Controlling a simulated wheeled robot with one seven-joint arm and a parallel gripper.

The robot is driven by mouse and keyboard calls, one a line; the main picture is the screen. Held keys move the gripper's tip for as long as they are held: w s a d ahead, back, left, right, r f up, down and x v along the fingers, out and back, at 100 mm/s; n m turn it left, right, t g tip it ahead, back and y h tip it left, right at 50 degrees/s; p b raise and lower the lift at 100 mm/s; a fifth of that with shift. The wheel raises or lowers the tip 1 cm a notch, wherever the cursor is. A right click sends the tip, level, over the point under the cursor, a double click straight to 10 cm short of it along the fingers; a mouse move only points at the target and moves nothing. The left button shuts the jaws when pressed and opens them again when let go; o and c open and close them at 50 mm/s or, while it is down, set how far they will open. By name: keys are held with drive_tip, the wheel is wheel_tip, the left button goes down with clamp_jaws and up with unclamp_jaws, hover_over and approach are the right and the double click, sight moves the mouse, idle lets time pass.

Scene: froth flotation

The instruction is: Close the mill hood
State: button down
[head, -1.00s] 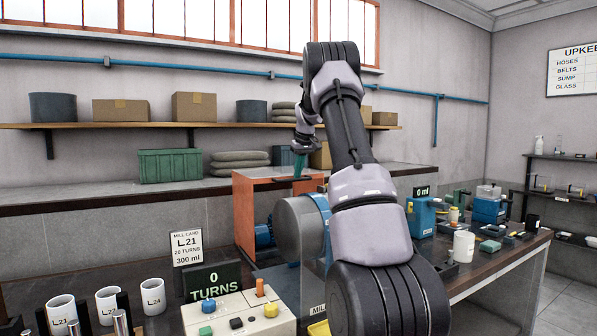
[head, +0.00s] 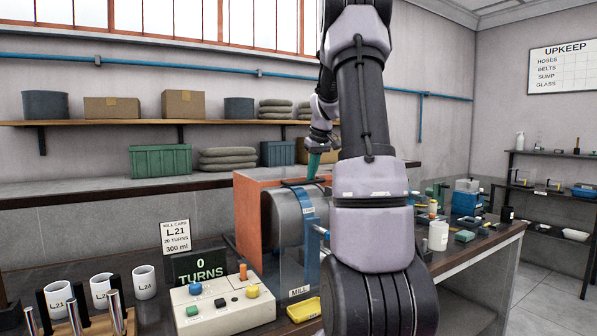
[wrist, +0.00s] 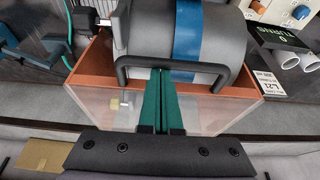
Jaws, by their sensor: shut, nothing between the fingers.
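The mill hood (head: 245,210) is an orange-edged box with clear panels, standing partly around the far end of the grey mill drum (head: 285,215). The drum carries a blue band (head: 312,250), and its near part stands out of the hood. My gripper (head: 310,178) is shut and empty at the hood's top, pointing down. In the wrist view, my gripper's teal fingertips (wrist: 163,76) are close against the black hood handle (wrist: 222,72). I cannot tell whether they touch it. The hood's clear panel (wrist: 85,98) shows beside them. My arm hides the right side of the mill.
The control box (head: 222,303) with coloured buttons and the turns display (head: 200,267) stand in front. Several small items crowd the bench at right.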

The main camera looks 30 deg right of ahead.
drive_tip(key=s, duration=1.2)
drive_tip(key=shift+d, duration=0.2)
